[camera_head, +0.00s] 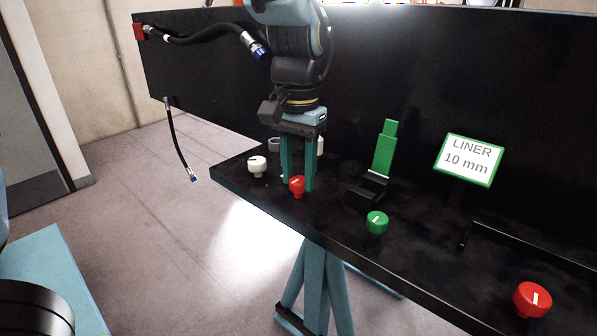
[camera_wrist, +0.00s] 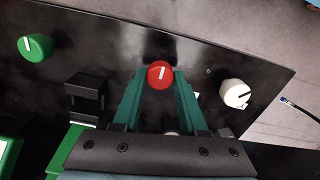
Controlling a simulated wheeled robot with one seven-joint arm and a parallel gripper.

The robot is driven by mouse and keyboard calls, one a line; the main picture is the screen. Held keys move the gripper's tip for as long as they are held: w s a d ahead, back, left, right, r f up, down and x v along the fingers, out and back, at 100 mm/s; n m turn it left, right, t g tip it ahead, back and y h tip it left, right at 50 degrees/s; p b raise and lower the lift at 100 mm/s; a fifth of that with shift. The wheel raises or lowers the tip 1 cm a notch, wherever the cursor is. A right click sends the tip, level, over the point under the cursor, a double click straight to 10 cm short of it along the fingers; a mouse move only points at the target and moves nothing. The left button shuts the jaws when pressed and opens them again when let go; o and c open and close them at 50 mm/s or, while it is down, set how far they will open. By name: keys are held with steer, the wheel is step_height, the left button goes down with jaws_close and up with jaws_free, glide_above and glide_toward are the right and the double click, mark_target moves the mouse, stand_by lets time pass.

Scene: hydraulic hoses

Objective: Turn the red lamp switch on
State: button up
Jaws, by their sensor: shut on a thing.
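A red knob switch (camera_head: 297,182) with a white mark is on the black bench, between the white knob and the green knob. It also shows in the wrist view (camera_wrist: 159,68), where its white mark runs nearly straight up the picture with a slight tilt. My gripper (camera_head: 299,187) points down over this red knob, its two teal fingers one on each side and shut on it. The fingers hide part of the knob's sides. A second red knob (camera_head: 532,299) with a white mark is at the bench's right end, apart from my gripper.
A white knob (camera_head: 257,164) and a green knob (camera_head: 377,222) stand on either side of my gripper. A black block with an upright green piece (camera_head: 384,150) and a "LINER 10 mm" sign (camera_head: 468,160) stand behind. Black hoses (camera_head: 180,150) hang from the back panel at left.

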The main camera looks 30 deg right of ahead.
jaws_close()
steer(key=shift+m, duration=0.4)
steer(key=m, duration=0.2)
steer(key=shift+w+m, duration=0.1)
steer(key=shift+m, duration=0.3)
steer(key=m, duration=0.5)
steer(key=shift+r, duration=0.1)
steer(key=m+p, duration=0.1)
steer(key=m, duration=0.4)
steer(key=shift+m+p, duration=0.3)
steer(key=shift+m, duration=0.1)
steer(key=shift+m+p, duration=0.9)
steer(key=shift+m, duration=0.8)
